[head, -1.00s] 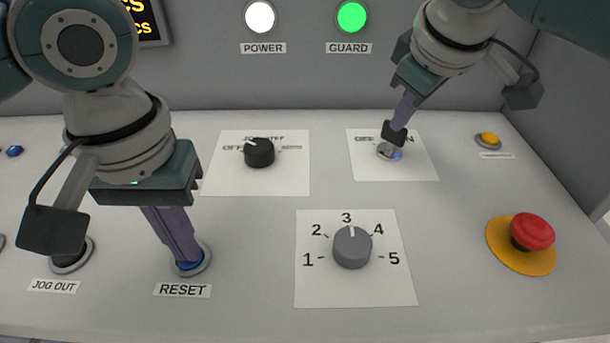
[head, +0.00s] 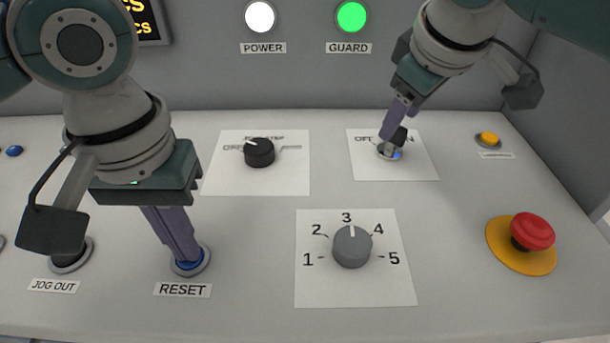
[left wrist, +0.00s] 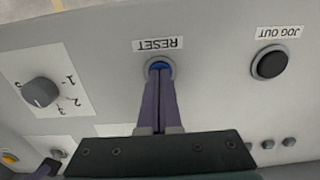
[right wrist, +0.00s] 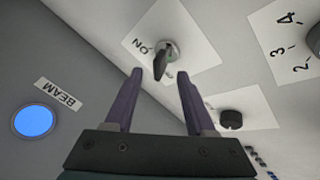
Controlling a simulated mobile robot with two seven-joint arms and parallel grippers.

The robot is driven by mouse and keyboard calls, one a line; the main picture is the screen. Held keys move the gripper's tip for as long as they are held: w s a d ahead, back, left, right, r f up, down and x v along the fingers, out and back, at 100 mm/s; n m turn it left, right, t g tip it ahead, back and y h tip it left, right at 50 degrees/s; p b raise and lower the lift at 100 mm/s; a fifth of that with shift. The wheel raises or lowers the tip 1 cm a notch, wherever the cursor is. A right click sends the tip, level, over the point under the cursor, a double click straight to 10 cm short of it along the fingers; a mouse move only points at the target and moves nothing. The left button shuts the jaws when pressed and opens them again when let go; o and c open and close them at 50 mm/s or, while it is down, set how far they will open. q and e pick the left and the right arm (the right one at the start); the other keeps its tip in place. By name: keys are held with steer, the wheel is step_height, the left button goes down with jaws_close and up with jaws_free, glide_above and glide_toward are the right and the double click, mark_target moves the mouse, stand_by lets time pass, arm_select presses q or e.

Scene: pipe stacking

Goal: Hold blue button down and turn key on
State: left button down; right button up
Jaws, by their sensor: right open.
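The blue RESET button (head: 188,264) is at the front left of the panel and also shows in the left wrist view (left wrist: 160,66). My left gripper (head: 190,258) is shut, its fingers together and their tips on the button, covering part of it. The black key (head: 398,137) stands in a round metal switch (head: 388,152) on the OFF/ON plate. In the right wrist view, the key (right wrist: 160,66) is beyond and between the fingertips. My right gripper (right wrist: 160,77) is open, with a gap to the key on both sides. I cannot tell the key's exact setting.
A black jog knob (head: 259,152) and a grey numbered dial (head: 352,246) stand between the arms. A red emergency button (head: 532,231) and a yellow button (head: 488,140) are at the right. The JOG OUT button (head: 72,256) is left of RESET. The GUARD lamp (head: 351,17) is green.

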steer(key=shift+f, duration=0.15)
steer(key=shift+w+x, duration=0.2)
steer(key=shift+x, duration=1.75)
steer(key=shift+d, duration=0.1)
steer(key=shift+c, duration=0.3)
jaws_close()
steer(key=shift+d, duration=0.1)
steer(key=shift+c, duration=0.7)
jaws_free()
steer(key=shift+d, duration=0.1)
steer(key=shift+o, duration=1)
